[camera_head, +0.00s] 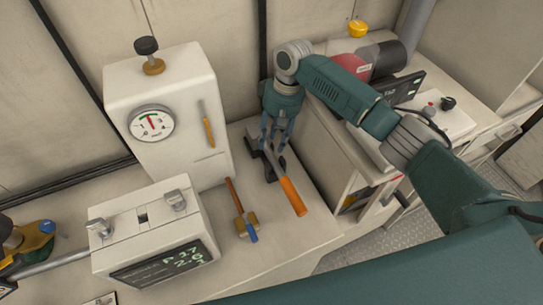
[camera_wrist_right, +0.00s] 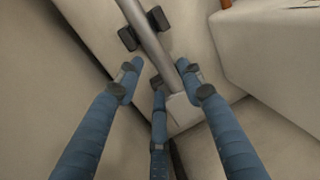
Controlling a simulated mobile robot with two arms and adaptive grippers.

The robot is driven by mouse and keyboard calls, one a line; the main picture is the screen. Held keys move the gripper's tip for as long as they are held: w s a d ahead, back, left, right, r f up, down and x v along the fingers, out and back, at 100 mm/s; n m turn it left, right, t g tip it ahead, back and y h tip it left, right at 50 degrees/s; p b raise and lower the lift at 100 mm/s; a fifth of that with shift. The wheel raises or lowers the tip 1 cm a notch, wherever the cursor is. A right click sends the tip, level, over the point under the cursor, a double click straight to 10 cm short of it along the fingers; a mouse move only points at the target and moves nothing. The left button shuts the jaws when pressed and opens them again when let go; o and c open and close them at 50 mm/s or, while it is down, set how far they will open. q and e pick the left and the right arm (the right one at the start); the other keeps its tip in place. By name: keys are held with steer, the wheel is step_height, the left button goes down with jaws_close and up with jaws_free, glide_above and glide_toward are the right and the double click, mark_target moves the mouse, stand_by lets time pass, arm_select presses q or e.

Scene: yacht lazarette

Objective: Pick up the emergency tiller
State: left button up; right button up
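The emergency tiller appears to be the grey bar with an orange grip (camera_head: 292,196), lying on the pale counter beside the tall white cabinet. Its grey bar also shows in the right wrist view (camera_wrist_right: 152,35), resting between dark blocks and running to a pale, squared end. My right gripper (camera_head: 273,140) points down over the grey end of the bar. Its blue fingers (camera_wrist_right: 160,78) are spread, with the bar passing between them; whether any finger touches it, I cannot tell. The orange grip is clear of the fingers. My left gripper is not in view.
The white cabinet with a gauge (camera_head: 152,123) stands left of my right gripper. A white box with a display (camera_head: 155,230) sits in front of it. A raised bench (camera_head: 338,145) borders the right side.

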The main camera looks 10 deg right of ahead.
steer(key=shift+s+a+f, duration=0.1)
steer(key=shift+a+f, duration=0.1)
steer(key=shift+f, duration=0.55)
steer(key=shift+a+f, duration=0.15)
steer(key=shift+f, duration=0.6)
jaws_close()
steer(key=shift+r, duration=0.1)
